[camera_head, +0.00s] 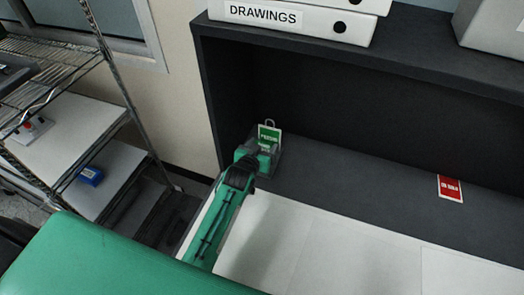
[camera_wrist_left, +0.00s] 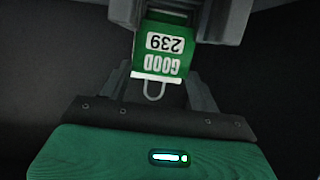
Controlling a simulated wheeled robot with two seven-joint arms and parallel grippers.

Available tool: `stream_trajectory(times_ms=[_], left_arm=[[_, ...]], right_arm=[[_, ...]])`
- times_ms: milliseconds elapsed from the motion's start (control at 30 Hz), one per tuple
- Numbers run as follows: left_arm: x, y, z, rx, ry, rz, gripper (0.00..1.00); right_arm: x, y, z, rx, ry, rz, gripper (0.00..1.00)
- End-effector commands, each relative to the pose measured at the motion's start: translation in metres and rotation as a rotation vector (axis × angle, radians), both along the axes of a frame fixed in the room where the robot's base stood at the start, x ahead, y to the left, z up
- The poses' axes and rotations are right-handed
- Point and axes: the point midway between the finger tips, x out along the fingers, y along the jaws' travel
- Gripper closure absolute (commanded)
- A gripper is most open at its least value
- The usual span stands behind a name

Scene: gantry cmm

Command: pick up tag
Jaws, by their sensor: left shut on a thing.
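A green tag (camera_head: 268,135) with white lettering shows at the end of my left arm in the head view, in front of the dark shelf's left corner. In the left wrist view the tag (camera_wrist_left: 162,48) reads "GOOD 239" upside down, with a wire loop at its lower edge. My left gripper (camera_head: 266,152) is shut on the green tag, which lies between its fingers in the left wrist view. A red tag (camera_head: 450,188) with white print lies on the dark shelf surface to the right, away from the gripper. My right gripper is not in view.
The dark shelf unit (camera_head: 350,165) has a back wall and a left side wall close to my left gripper. White binders (camera_head: 292,20), one labelled "DRAWINGS", lie on its top. A wire rack (camera_head: 100,160) with a blue item (camera_head: 90,176) stands at left. The shelf middle is clear.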

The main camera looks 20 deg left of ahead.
Motion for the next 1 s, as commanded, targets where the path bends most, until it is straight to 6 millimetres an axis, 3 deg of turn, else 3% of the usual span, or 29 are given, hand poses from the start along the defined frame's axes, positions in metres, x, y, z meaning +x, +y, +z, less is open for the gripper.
stream_trajectory(times_ms=[400,600,800,1000], left_arm=[[0.001,0.000,0.111,-0.001,-0.008,-0.001,0.59],[0.001,0.000,0.152,0.000,-0.005,-0.001,0.59],[0.000,0.000,0.170,0.001,-0.002,0.000,0.59],[0.000,0.000,0.174,0.000,-0.001,0.000,0.59]], right_arm=[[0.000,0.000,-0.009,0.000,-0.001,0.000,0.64],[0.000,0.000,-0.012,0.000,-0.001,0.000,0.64],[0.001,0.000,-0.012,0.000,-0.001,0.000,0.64],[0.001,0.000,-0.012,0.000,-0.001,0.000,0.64]])
